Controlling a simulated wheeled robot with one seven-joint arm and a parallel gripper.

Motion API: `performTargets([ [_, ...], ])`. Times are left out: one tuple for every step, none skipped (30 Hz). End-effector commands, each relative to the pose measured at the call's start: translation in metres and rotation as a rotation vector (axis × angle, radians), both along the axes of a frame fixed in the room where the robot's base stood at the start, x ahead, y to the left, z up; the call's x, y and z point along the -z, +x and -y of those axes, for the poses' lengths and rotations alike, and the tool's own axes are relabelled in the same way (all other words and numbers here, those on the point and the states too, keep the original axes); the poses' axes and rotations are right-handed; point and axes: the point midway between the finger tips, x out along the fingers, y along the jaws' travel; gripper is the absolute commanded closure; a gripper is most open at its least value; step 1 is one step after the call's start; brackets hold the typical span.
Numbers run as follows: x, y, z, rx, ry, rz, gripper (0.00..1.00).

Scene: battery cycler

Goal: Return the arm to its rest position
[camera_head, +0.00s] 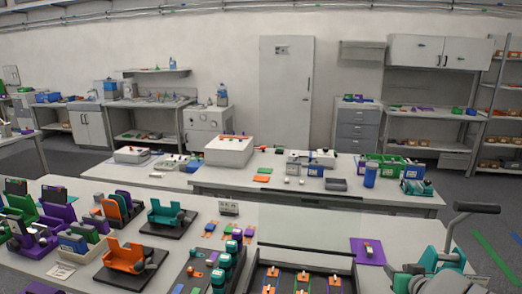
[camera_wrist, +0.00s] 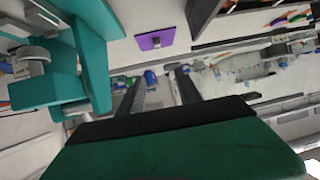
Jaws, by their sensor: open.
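My gripper (camera_wrist: 158,88) shows only in the wrist view. Its dark green and black body fills the bottom, and two grey fingers stand apart with nothing between them. The arm is not clearly seen in the head view. In the wrist view the gripper points over the bench, and a teal device (camera_wrist: 92,62) with grey parts stands to its left. A teal device with a grey lever (camera_head: 440,262) also stands at the lower right of the head view.
The near bench holds orange, teal and purple holders (camera_head: 128,256) on the left and a dark tray (camera_head: 300,282) at the front. The purple mat (camera_head: 362,258) lies near the right. Behind, a second bench (camera_head: 300,190) carries boxes and green bins (camera_head: 385,168). A strip of near bench is bare.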

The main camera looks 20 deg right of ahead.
Motion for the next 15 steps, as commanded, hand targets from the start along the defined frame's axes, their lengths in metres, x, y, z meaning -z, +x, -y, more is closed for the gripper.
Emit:
performTargets([
  [0.003, 0.008, -0.01, -0.021, 0.005, -0.014, 0.59],
  [0.005, 0.013, -0.018, -0.037, 0.011, -0.026, 0.59],
  [0.007, 0.019, -0.027, -0.054, 0.019, -0.04, 0.59],
  [0.009, 0.024, -0.036, -0.07, 0.026, -0.055, 0.59],
  [0.011, 0.03, -0.046, -0.088, 0.033, -0.069, 0.59],
  [0.014, 0.036, -0.059, -0.111, 0.044, -0.09, 0.59],
  [0.017, 0.042, -0.07, -0.129, 0.051, -0.108, 0.59],
  [0.019, 0.046, -0.082, -0.148, 0.059, -0.126, 0.59],
  [0.023, 0.053, -0.099, -0.176, 0.071, -0.153, 0.59],
  [0.026, 0.057, -0.113, -0.195, 0.078, -0.176, 0.59],
  [0.029, 0.061, -0.128, -0.217, 0.087, -0.201, 0.59],
  [0.034, 0.066, -0.15, -0.246, 0.098, -0.236, 0.59],
  [0.038, 0.069, -0.169, -0.272, 0.106, -0.267, 0.59],
  [0.042, 0.07, -0.19, -0.296, 0.117, -0.302, 0.59],
  [0.048, 0.07, -0.22, -0.329, 0.127, -0.353, 0.59],
])
